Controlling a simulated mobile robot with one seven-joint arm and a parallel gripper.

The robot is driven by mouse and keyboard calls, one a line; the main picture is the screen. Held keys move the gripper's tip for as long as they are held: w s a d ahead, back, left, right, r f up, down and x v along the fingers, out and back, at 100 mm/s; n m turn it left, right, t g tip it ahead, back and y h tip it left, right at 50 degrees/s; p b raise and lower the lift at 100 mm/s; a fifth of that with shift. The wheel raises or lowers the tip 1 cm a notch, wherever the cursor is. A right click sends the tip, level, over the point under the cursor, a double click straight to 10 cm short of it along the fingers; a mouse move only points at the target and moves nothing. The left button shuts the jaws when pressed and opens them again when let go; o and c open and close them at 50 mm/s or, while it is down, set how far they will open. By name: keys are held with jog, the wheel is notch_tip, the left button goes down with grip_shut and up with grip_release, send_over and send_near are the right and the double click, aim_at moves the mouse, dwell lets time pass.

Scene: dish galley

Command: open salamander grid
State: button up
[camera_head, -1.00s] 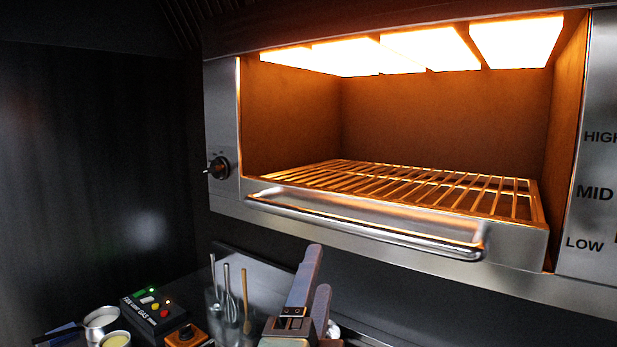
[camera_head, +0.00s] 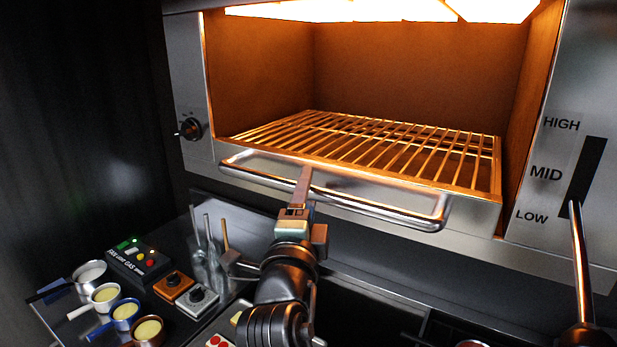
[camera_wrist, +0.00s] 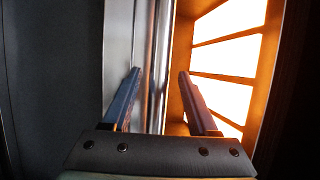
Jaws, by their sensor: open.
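The salamander grid (camera_head: 375,146) is a wire rack lit orange inside the heated cavity, with its steel front panel (camera_head: 478,212) at the opening. A shiny bar handle (camera_head: 385,215) runs across that panel. My gripper (camera_head: 305,173) is open at the left-middle of the handle, its fingers overlapping the bar in the head view. In the wrist view, the open fingers of my gripper (camera_wrist: 160,75) lie either side of the handle bar (camera_wrist: 159,60), which runs lengthwise between them. I cannot tell whether either finger touches it.
A dark knob (camera_head: 190,129) is left of the cavity, and a lever (camera_head: 578,245) with HIGH, MID and LOW marks is right. Below left are several small pots (camera_head: 108,295), a gas control box (camera_head: 140,262) and a utensil holder (camera_head: 208,262).

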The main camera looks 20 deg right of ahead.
jog(key=shift+w+d, duration=0.3)
jog(key=shift+w, duration=0.25)
jog(key=shift+s, duration=0.1)
grip_shut()
dwell(1.0)
